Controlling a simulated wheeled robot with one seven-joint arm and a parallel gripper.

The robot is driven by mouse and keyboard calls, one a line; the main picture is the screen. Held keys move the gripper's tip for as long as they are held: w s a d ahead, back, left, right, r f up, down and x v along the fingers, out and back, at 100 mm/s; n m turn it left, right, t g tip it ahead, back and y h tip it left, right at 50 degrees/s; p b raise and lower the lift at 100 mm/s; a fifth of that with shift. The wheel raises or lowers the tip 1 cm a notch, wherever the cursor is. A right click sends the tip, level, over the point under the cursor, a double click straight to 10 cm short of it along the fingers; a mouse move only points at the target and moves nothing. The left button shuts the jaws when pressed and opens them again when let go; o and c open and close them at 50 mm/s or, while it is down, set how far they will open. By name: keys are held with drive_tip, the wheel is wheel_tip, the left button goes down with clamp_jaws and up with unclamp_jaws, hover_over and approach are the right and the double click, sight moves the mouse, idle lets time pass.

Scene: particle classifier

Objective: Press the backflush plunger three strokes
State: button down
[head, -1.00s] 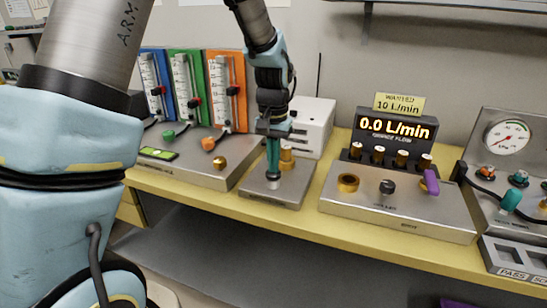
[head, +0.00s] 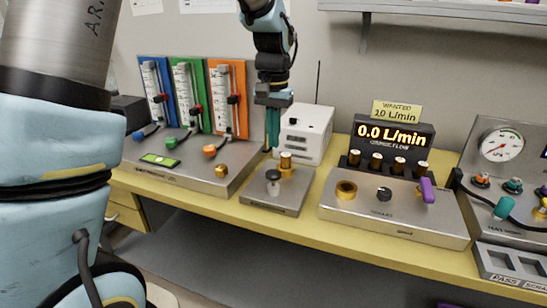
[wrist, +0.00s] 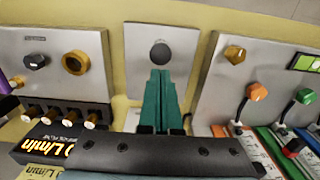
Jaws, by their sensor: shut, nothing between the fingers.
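The backflush plunger (head: 273,176) has a dark round knob on a light stem. It stands upright on a small metal plate (head: 270,200) in the middle of the bench. In the wrist view the knob (wrist: 160,54) shows just beyond my fingertips. My gripper (head: 272,146) has teal fingers pointing down. They are shut with nothing between them, above the plunger and apart from it in the head view. In the wrist view the shut fingers (wrist: 160,74) cover the near part of the plate.
A brass cylinder (head: 285,161) stands behind the plunger, with a white box (head: 304,134) beyond. Left is the panel with blue, green and orange flow meters (head: 227,100). Right is the console with a 0.0 L/min display (head: 392,135). A pressure gauge (head: 502,145) is far right.

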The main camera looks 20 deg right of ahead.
drive_tip(key=shift+r, duration=1.95)
